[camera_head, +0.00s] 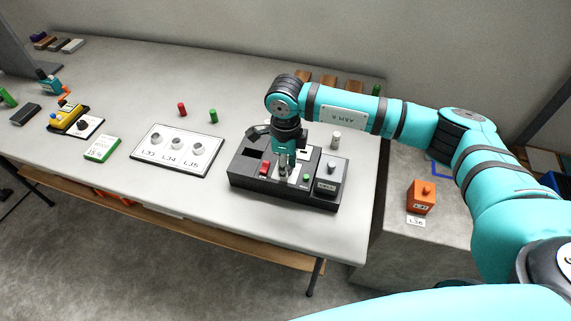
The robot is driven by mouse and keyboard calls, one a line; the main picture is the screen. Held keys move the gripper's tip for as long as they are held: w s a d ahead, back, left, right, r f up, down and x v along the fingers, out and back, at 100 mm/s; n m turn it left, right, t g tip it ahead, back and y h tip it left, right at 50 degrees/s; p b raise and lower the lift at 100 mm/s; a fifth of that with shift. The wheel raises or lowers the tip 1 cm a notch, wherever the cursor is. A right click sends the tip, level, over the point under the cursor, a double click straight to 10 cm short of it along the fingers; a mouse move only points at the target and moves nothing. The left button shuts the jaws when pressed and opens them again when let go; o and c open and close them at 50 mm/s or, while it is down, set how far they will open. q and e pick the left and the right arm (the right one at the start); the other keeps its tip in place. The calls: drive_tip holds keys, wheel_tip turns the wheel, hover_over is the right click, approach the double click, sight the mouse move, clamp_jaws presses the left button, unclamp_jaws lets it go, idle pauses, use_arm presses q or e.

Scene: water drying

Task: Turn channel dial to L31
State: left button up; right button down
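A black control unit (262,184) sits near the right end of the table. It carries a red switch (265,169), a small green button (306,177) and a grey box (328,179) with a round knob (331,165) on top and a small label too blurred to read. I cannot tell which part is the channel dial or its setting. My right gripper (286,171) points down over the middle of the unit, between the red switch and the grey box. Its fingertips are small and dark, and whether they touch anything is unclear. My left gripper is out of view.
A white board (157,165) marked L33, L34 and L35 holds three round pieces. A green-edged box (102,149) and a yellow device (67,118) lie further left. A white cylinder (335,140) stands behind the unit. An orange block (421,197) sits on a lower surface at right.

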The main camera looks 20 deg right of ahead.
drive_tip(key=m+b, duration=0.1)
drive_tip(key=m, duration=0.2)
drive_tip(key=shift+f+b, duration=0.1)
drive_tip(key=shift+b, duration=0.2)
drive_tip(key=m+b, duration=0.1)
drive_tip(key=m, duration=0.1)
drive_tip(key=shift+m, duration=0.4)
drive_tip(key=m+b, duration=0.1)
drive_tip(key=m, duration=0.4)
drive_tip(key=shift+m, duration=0.3)
drive_tip(key=c, duration=1.1)
unclamp_jaws()
drive_tip(key=shift+d, duration=0.1)
wheel_tip(320, 180, up, 12)
drive_tip(key=shift+r, duration=0.1)
